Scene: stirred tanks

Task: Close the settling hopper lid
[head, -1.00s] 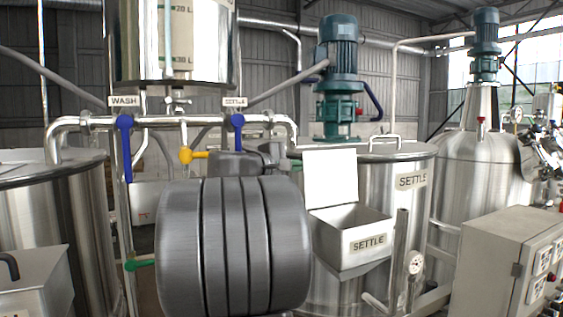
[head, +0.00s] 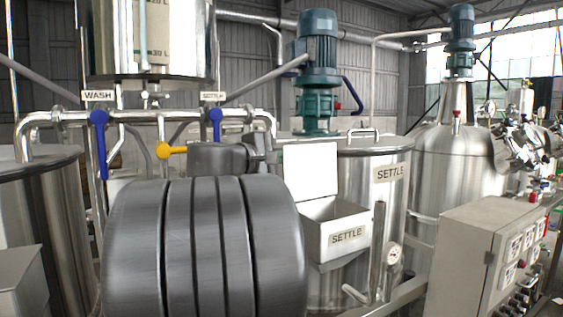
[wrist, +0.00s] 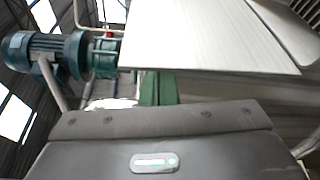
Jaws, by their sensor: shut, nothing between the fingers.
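The settling hopper is a pale metal box (head: 338,236) marked SETTLE on the front of the right tank. Its lid (head: 311,170) is a flat white panel standing upright at the back edge, so the hopper is open. In the wrist view a large pale panel, apparently the lid (wrist: 215,40), lies close beyond my gripper (wrist: 158,88). In the head view my gripper (head: 265,150) is just left of the lid, partly hidden by my grey arm. It is shut and empty. Whether it touches the lid cannot be told.
Behind the hopper stands the SETTLE tank (head: 392,200) with a teal motor (head: 318,60). Pipes with blue valve handles (head: 215,125) and a yellow handle (head: 171,151) are near my arm. A control box (head: 470,262) stands at the right.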

